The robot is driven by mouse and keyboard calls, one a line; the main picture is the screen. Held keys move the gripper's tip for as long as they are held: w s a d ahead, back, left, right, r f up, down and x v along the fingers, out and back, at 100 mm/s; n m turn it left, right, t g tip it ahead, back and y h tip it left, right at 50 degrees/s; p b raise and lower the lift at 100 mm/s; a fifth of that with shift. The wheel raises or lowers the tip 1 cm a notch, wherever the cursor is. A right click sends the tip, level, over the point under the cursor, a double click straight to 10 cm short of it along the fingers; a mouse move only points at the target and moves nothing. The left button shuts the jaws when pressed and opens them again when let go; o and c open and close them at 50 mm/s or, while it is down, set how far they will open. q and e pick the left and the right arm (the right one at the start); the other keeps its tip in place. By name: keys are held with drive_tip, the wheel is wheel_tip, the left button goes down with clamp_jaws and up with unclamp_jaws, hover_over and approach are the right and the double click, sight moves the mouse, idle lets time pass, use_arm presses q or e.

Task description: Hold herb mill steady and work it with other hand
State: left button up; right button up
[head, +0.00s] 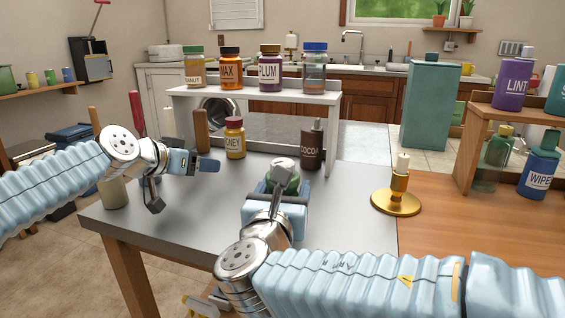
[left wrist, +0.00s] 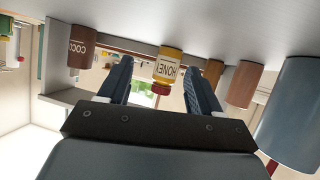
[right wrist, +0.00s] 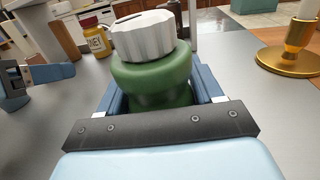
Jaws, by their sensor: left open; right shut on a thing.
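The herb mill (right wrist: 155,75) is a green body with a ribbed white-grey cap (right wrist: 147,37). It stands upright on the grey table. My right gripper (head: 280,182) is shut around its green body, with a finger on each side in the right wrist view. In the head view the mill (head: 285,176) is partly hidden behind my right wrist. My left gripper (head: 182,182) is open and empty, to the left of the mill and apart from it. In the left wrist view its two fingers (left wrist: 158,88) are spread, with the honey jar (left wrist: 168,68) showing beyond them.
A brass candle holder (head: 396,199) stands to the right. Bare table (head: 200,232) lies between my left gripper and the mill.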

sight(283, 161)
use_arm(q)
drive_tip(key=s+d+m+g+h, duration=0.1)
drive_tip(key=d+m+h, duration=0.1)
drive_tip(key=s+d+m+g+h, duration=0.1)
drive_tip(key=d+g+h, duration=0.1)
drive_tip(key=d, duration=0.1)
drive_tip(key=s+d+m+g+h, duration=0.1)
drive_tip(key=d+m, duration=0.1)
drive_tip(key=shift+s+d+r+m+g+h, duration=0.2)
drive_tip(key=shift+s+r+m+g+h, duration=0.1)
drive_tip(key=shift+s+g+h, duration=0.1)
drive_tip(key=s+d+r+m+g+h, duration=0.1)
drive_tip(key=s+d+m+g+h, duration=0.1)
drive_tip(key=m, duration=0.1)
drive_tip(key=shift+s+d+r+g+h, duration=0.2)
drive_tip(key=shift+s+r+g+h, duration=0.1)
drive_tip(key=shift+s+r+g, duration=0.1)
drive_tip(key=s+r+m+g+h, duration=0.1)
drive_tip(key=s+m+g, duration=0.1)
drive_tip(key=s+d+r+m+g+h, duration=0.1)
drive_tip(key=s+m+g, duration=0.1)
drive_tip(key=s+d+r+m+g+h, duration=0.1)
drive_tip(key=s+r+m+g, duration=0.1)
drive_tip(key=shift+m+g, duration=0.3)
drive_tip(key=shift+g, duration=0.1)
drive_tip(key=d, duration=0.3)
drive_tip(key=s+d, duration=0.1)
drive_tip(key=d, duration=0.2)
drive_tip(key=shift+s, duration=0.15)
drive_tip(key=shift+d, duration=0.45)
